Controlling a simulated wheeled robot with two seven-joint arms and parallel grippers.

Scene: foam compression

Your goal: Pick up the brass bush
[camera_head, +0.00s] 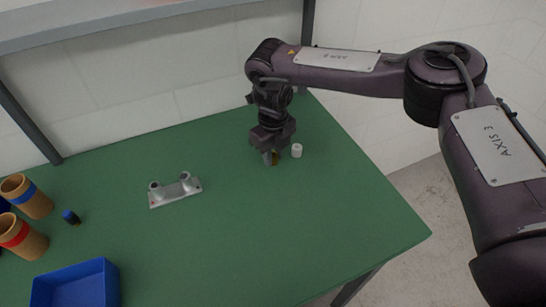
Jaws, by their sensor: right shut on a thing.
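My right gripper (271,157) points down over the back right part of the green table. It is shut on the brass bush (275,160), a small gold-brown piece that shows between and just below the fingers. Most of the bush is hidden by the fingers, and I cannot tell whether it touches the table. A small white cylinder (297,151) stands upright just right of the gripper, apart from it. My left gripper is not in view.
A grey metal bracket (175,190) with two raised bosses lies on the green table (240,240) left of the gripper. Two brown cups, one blue-banded (31,199) and one red-banded (22,240), a small dark blue-topped piece (71,217) and a blue bin (76,285) are at left. The front right is clear.

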